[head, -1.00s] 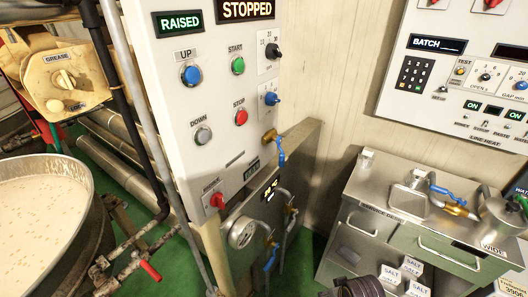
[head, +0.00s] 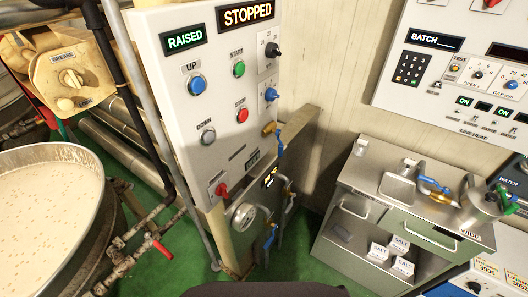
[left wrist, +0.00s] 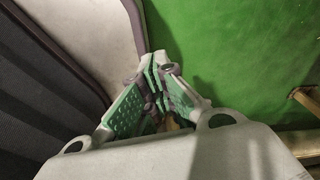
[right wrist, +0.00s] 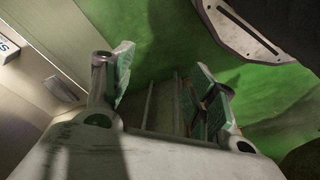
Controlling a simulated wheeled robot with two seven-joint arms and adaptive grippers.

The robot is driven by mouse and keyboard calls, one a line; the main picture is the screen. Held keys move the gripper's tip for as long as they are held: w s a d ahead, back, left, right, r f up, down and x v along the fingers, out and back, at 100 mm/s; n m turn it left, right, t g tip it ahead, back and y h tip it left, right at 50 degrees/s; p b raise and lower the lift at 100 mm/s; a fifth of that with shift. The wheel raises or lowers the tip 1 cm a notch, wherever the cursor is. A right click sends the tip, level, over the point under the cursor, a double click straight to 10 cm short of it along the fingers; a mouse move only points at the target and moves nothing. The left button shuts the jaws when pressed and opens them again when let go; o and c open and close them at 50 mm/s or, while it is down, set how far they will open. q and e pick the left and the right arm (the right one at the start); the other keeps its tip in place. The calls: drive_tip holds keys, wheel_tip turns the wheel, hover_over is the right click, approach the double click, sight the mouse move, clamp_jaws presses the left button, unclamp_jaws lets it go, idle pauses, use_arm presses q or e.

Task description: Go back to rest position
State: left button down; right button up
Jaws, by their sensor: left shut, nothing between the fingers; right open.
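My left gripper (left wrist: 158,75) shows in the left wrist view. Its green-padded fingers meet at the tips with nothing between them, above the green floor. My right gripper (right wrist: 160,80) shows in the right wrist view. Its fingers stand wide apart and empty. Neither gripper shows in the head view. A dark rounded shape, probably part of me, is at the bottom middle of the head view.
A kettle of pale mix (head: 45,205) stands at left, near a pipe with a red-handled valve (head: 162,247). The control panel (head: 215,110) reads RAISED and STOPPED. A steel cabinet (head: 350,185) with salt boxes (head: 400,245) stands at right.

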use_arm(q)
drive_tip(key=s+d+r+p, duration=0.2)
drive_tip(key=s+r+p, duration=0.1)
drive_tip(key=r+p, duration=0.5)
drive_tip(key=shift+s+r+p, duration=0.2)
drive_tip(key=shift+s+p, duration=0.2)
drive_tip(key=shift+p, duration=0.05)
use_arm(e)
drive_tip(key=s+d+f, duration=0.1)
drive_tip(key=s+f, duration=0.2)
drive_tip(key=s, duration=0.4)
drive_tip(key=s+d+f, duration=0.1)
drive_tip(key=s+f, duration=0.2)
drive_tip(key=s, duration=0.4)
drive_tip(key=s+d+f+g, duration=0.1)
drive_tip(key=s+d+f, duration=0.1)
drive_tip(key=s, duration=0.5)
drive_tip(key=shift+s+f, duration=0.35)
drive_tip(key=shift+f, duration=0.2)
